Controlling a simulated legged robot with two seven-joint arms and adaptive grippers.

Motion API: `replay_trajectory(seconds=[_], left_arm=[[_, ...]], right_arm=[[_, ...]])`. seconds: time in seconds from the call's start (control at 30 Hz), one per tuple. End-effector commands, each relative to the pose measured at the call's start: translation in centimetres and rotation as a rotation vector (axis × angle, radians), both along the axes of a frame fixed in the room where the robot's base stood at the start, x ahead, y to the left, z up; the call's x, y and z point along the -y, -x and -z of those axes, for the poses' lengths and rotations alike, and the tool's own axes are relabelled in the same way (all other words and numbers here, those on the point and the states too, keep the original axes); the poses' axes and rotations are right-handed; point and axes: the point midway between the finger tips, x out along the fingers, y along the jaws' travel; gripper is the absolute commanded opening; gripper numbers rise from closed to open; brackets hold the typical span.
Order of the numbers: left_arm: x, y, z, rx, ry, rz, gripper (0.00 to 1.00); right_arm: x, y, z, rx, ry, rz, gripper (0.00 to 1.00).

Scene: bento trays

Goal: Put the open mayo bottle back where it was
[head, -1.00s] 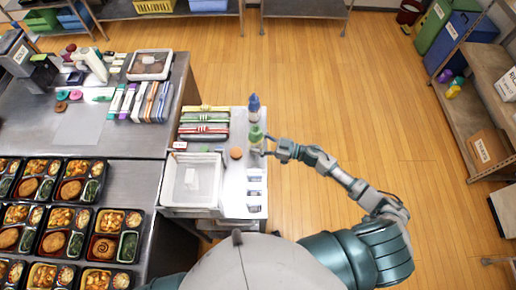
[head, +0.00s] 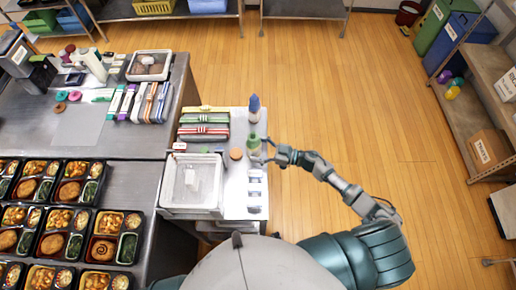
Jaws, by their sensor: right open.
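Two squeeze bottles stand at the right edge of the small side table (head: 233,188). One has a blue top (head: 254,104) and stands farther back. The other is a green-topped bottle (head: 254,143), nearer to me. I cannot tell from their looks which one is the mayo bottle or whether either is open. My right gripper (head: 266,151) is open just to the right of the green-topped bottle, with its fingertips close beside it. Whether they touch it is too small to tell. My left gripper is not in view.
A round brown-orange jar (head: 236,154) stands left of the green-topped bottle. Filled bento trays (head: 107,224) cover the counter at left.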

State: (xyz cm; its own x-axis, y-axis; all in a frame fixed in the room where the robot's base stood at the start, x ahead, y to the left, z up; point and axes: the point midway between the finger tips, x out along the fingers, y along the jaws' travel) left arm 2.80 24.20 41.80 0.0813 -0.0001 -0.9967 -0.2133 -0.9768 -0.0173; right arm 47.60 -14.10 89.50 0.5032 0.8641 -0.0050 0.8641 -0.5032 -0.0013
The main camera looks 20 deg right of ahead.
Motion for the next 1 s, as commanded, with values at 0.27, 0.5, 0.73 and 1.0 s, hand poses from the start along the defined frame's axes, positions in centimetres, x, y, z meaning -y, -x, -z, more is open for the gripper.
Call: replay_trajectory(seconds=[0.27, 0.5, 0.73, 1.0], left_arm=[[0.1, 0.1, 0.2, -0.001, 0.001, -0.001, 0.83], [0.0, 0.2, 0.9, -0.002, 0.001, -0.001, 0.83], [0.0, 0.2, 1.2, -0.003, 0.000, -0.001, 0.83], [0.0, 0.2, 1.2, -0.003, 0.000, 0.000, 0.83]], right_arm=[[2.0, 1.2, -0.1, -0.001, 0.004, 0.000, 0.83], [6.8, 4.0, 0.0, -0.003, 0.003, -0.001, 0.83], [9.8, 5.7, -0.1, -0.002, 0.001, 0.000, 0.83], [10.2, 6.1, -0.3, 0.001, 0.000, -0.001, 0.83]])
